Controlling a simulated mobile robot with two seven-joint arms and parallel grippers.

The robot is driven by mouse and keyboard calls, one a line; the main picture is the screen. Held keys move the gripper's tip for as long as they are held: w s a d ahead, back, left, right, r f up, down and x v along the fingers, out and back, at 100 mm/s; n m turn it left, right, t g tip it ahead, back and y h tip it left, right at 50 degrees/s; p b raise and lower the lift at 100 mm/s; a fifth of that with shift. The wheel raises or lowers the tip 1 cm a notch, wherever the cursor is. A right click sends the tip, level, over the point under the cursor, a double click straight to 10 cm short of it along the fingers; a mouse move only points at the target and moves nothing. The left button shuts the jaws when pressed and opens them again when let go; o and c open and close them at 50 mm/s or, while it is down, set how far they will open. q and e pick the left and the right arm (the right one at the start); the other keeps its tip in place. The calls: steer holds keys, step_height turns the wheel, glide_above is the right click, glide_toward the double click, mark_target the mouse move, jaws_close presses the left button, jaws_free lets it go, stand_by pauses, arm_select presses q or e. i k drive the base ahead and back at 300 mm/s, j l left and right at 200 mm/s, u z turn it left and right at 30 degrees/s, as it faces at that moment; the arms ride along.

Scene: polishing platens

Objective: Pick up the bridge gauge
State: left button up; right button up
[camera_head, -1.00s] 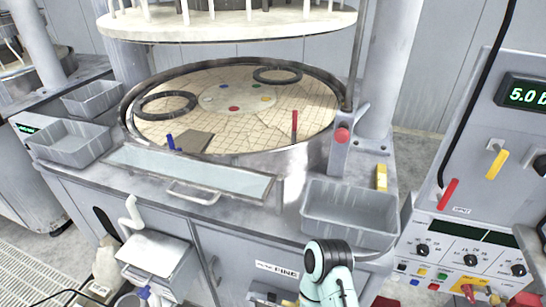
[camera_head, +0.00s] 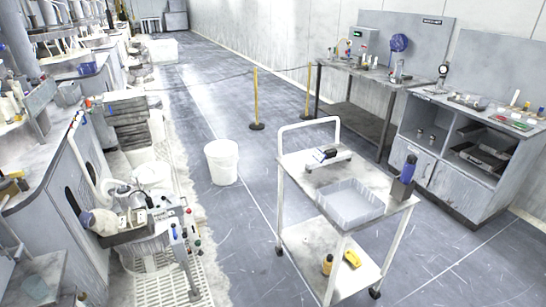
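A small dark blue-black device on a pale bar (camera_head: 327,157), which looks like the bridge gauge, lies on the top shelf of a white cart (camera_head: 375,180) in the middle right of the head view. It is small, so I cannot be sure what it is. A dial on a stand (camera_head: 443,73) also shows on the far right bench. Neither of my grippers is in view, and nothing is seen touching the device.
The cart top also holds a grey tray (camera_head: 351,222) and a blue bottle in a dark holder (camera_head: 405,178). A white bucket (camera_head: 222,162) and yellow posts (camera_head: 256,100) stand on the floor. Machines line the left; benches (camera_head: 455,190) stand right. The aisle floor is open.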

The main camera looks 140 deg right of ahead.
mark_target(330, 156)
steer(key=z, duration=5.15)
